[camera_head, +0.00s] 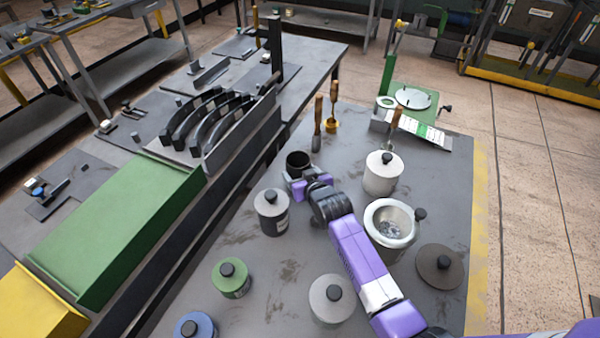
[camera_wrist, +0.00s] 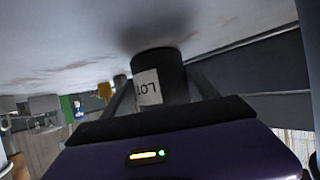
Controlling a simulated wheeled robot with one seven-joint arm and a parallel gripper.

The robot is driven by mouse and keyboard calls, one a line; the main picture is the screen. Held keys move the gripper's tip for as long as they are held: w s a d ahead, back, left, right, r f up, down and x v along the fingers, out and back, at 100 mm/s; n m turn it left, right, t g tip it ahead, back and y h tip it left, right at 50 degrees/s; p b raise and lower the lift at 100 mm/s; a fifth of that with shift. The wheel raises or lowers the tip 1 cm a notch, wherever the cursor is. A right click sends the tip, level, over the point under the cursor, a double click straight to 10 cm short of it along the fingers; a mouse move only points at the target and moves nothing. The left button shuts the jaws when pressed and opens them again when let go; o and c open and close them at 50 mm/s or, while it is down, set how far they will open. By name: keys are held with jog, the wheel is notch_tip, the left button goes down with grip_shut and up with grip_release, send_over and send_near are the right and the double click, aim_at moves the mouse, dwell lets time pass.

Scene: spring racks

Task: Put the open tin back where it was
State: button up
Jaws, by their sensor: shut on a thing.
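A small dark tin (camera_head: 298,159) with an open top stands upright near the middle of the grey table. In the wrist view the same dark tin (camera_wrist: 172,66) shows a white label reading "LOT". My gripper (camera_head: 297,176) is shut on this tin, one finger on each side. The tin is at the tabletop, with a dark shadow at its base; I cannot tell whether it touches. A larger pale container (camera_head: 390,222), also open and with shiny contents, stands to the right of my arm. A dark round lid (camera_head: 440,268) with a knob lies near it.
Lidded tins stand around my arm: grey (camera_head: 271,213), white (camera_head: 382,175), green (camera_head: 231,279), pale (camera_head: 331,300) and blue (camera_head: 195,328). Wooden-handled tools (camera_head: 318,120) and a green stand (camera_head: 412,98) are behind. A green box (camera_head: 125,230) and a curved black rack (camera_head: 210,120) lie left.

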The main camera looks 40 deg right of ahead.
jog(key=o, duration=1.7)
jog(key=shift+f, duration=0.1)
jog(key=shift+r, duration=0.2)
jog(key=shift+s+a, duration=0.15)
jog(key=shift+s, duration=0.15)
jog(key=b+v, duration=0.1)
jog(key=v, duration=1)
jog(key=shift+s+r, duration=0.1)
jog(key=shift+r, duration=0.05)
